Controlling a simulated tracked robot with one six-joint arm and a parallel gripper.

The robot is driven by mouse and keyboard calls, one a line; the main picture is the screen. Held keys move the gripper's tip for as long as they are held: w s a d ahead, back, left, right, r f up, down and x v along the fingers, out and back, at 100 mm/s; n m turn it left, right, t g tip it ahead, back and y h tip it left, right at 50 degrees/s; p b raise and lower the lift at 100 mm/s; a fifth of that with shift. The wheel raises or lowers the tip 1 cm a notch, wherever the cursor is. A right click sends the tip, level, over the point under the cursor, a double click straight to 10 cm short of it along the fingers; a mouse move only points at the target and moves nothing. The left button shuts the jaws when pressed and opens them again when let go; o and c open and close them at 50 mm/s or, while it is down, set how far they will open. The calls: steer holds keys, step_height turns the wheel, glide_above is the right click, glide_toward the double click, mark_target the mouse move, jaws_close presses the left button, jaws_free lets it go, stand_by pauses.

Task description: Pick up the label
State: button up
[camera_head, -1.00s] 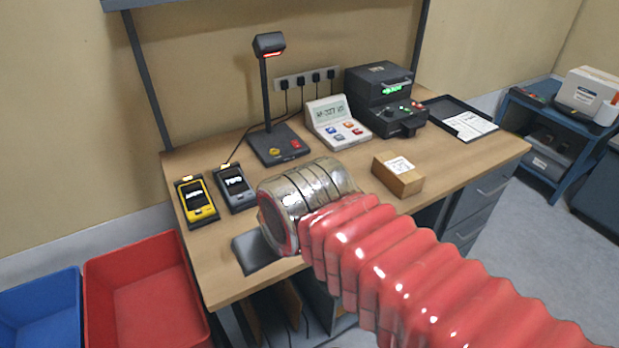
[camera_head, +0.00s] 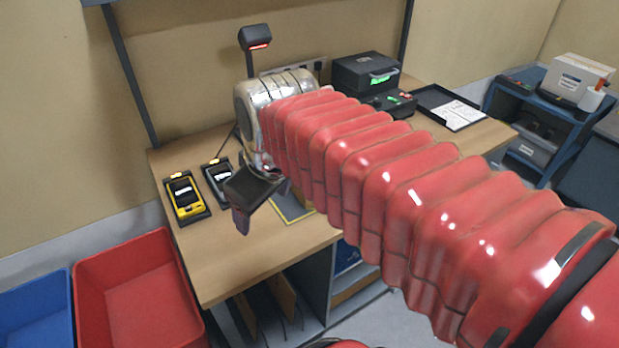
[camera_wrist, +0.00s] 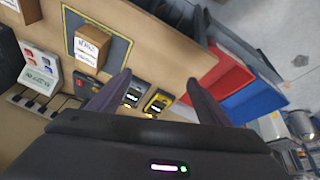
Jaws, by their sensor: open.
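My gripper (camera_head: 243,205) is open and empty, held above the left part of the workbench. In the wrist view its two dark fingers (camera_wrist: 158,82) are spread apart, pointing toward the bench. A small brown box (camera_wrist: 92,47) with a white printed label (camera_wrist: 86,52) on one face stands on a yellow-bordered mat, left of the fingers and apart from them. A white printed sheet (camera_head: 458,114) lies in a black tray at the back right; I cannot tell which is the task's label.
A yellow handheld device (camera_head: 185,198) and a grey one (camera_head: 220,180) stand at the bench's left. A scanner stand (camera_head: 255,40) and black machines (camera_head: 366,75) are at the back. Red (camera_head: 135,290) and blue (camera_head: 35,310) bins stand left of the bench.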

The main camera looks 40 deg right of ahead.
steer(key=w+d+n+g, duration=0.2)
steer(key=w+d+n, duration=0.4)
steer(key=d, duration=0.5)
steer(key=w+d+n+g, duration=0.2)
steer(key=w+d+n, duration=0.5)
steer(key=w+d, duration=0.3)
steer(key=shift+w+d+f, duration=0.15)
steer(key=shift+w+d, duration=0.15)
steer(key=shift+d, duration=0.35)
steer(key=shift+f, duration=4.3)
steer(key=shift+a+f, duration=0.15)
steer(key=shift+f, duration=2.45)
steer(key=shift+c, duration=0.4)
